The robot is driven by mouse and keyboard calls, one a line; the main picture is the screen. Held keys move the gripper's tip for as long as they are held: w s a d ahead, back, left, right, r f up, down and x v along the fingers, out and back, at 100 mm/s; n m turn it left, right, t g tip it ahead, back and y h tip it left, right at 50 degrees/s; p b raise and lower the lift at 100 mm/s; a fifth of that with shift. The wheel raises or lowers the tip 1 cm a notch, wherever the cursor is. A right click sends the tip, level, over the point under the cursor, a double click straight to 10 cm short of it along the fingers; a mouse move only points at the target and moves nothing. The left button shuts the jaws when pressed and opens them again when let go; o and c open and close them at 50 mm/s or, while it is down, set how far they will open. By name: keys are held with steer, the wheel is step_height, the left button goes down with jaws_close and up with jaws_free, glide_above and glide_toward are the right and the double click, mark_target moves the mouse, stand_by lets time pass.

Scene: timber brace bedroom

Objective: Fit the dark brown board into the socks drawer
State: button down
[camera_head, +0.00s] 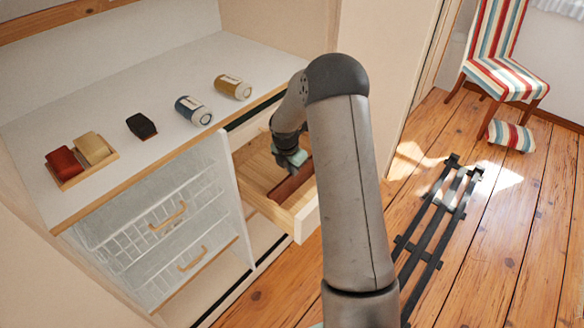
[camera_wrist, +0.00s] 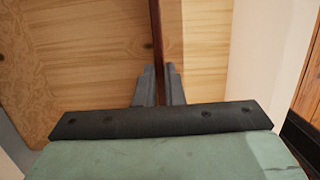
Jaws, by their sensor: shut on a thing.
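The dark brown board (camera_head: 292,184) is inside the pulled-out wooden drawer (camera_head: 299,221), towards the drawer's right end. My gripper (camera_head: 292,157) is over the drawer, and my arm covers part of the drawer's right side. In the wrist view, my gripper (camera_wrist: 160,88) is shut on the board (camera_wrist: 157,42), which stands on edge as a thin strip between the fingers. Pale wood of the drawer (camera_wrist: 205,55) shows on both sides of it. I cannot tell whether the board touches the drawer floor.
White wire baskets (camera_head: 165,212) sit left of the drawer.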

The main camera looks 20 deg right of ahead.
steer(key=shift+f, duration=0.15)
steer(key=c, duration=1.5)
jaws_free()
steer(key=shift+o, duration=0.2)
step_height(320, 180, up, 17)
steer(key=s+a+b, duration=0.1)
steer(key=a, duration=0.1)
steer(key=shift+s+a, duration=0.35)
steer(key=shift+a, duration=0.05)
